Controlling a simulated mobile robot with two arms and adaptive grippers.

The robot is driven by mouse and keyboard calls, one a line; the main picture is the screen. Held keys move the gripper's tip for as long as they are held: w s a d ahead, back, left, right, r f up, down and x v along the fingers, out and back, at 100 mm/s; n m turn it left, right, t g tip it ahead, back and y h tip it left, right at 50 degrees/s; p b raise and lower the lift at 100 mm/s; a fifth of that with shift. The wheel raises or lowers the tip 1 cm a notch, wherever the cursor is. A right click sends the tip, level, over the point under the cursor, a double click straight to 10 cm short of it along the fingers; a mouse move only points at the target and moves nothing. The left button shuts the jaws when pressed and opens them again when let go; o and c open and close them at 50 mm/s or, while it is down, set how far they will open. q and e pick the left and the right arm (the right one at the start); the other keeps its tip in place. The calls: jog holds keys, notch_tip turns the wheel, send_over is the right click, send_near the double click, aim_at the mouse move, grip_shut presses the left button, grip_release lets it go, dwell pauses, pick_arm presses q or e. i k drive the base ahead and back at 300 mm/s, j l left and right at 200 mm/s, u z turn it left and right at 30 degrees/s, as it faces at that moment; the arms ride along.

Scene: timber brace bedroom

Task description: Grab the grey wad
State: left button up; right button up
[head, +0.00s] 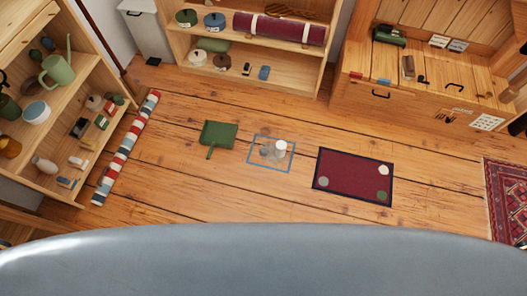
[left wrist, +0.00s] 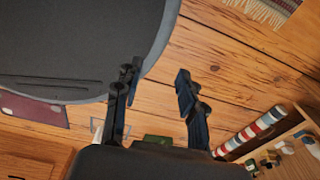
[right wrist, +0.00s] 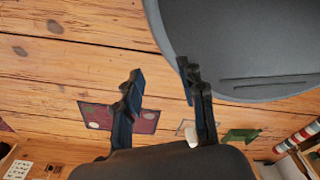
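A small round grey wad (head: 323,182) lies on the dark red mat (head: 350,172) on the floor, near the mat's front left corner. A white wad (head: 384,170) and a green wad (head: 382,195) lie near the mat's right edge. The mat also shows in the right wrist view (right wrist: 121,117), beyond my fingers. My left gripper (left wrist: 158,77) is open with nothing between its fingers. My right gripper (right wrist: 160,75) is open and empty too. Neither gripper shows in the head view.
A blue square outline (head: 257,164) with a white-topped item (head: 279,149) in it and a green dustpan (head: 218,134) lie left of the mat. A striped roll (head: 126,147) lies by the left shelf (head: 75,160). A wooden bench (head: 420,105) stands behind.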

aim_at(265, 150)
jog(key=i+j+z, duration=0.1)
jog(key=j, duration=0.25)
jog(key=i+j+z, duration=0.1)
jog(key=j, duration=0.2)
jog(key=i+j+z, duration=0.1)
jog(key=j, duration=0.3)
jog(key=i+j+z, duration=0.1)
jog(key=j, duration=0.25)
jog(key=i, duration=0.05)
